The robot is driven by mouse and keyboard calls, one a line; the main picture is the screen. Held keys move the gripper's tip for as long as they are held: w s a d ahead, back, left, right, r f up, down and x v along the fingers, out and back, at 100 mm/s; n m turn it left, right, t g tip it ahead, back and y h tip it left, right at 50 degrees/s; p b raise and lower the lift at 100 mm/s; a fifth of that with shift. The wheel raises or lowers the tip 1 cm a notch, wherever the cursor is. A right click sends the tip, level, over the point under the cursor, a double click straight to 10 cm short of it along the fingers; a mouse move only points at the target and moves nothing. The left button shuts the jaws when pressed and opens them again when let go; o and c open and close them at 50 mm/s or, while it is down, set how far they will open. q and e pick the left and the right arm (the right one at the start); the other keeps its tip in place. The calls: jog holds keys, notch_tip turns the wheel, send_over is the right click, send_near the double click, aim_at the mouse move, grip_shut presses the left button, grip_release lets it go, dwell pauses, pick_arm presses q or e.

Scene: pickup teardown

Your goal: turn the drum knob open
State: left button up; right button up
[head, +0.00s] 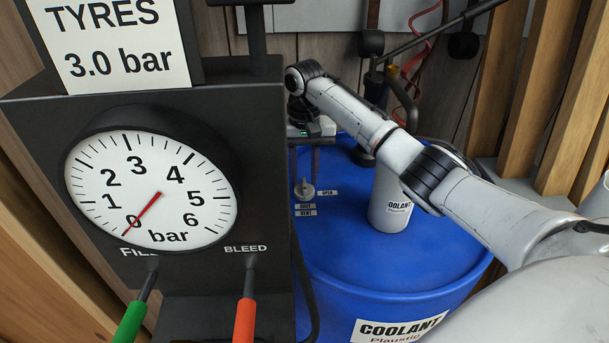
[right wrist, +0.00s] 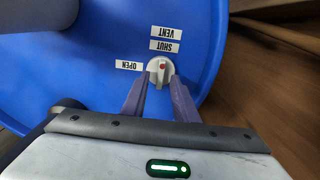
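The drum knob (head: 304,190) is a small pale knob on top of the blue drum (head: 355,255). It also shows in the right wrist view (right wrist: 161,66), with a red mark on its face towards the SHUT label (right wrist: 164,46). The OPEN label (right wrist: 129,66) is beside it, and the VENT label (right wrist: 173,31) lies beyond SHUT. My right gripper (right wrist: 160,80) is open and empty, pointing at the knob, with its fingertips at either side of the knob's near edge. I cannot tell whether they touch it. My left gripper is not in view.
A white coolant container (head: 388,205) stands on the drum, right of the knob, under my right forearm. A dark gauge stand (head: 265,150) with green (head: 130,322) and orange (head: 244,322) handles is close on the left. Wooden slats (head: 535,85) are at the right.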

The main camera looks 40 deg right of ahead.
jog(key=shift+f, duration=0.5)
jog(key=shift+c, duration=0.6)
grip_shut()
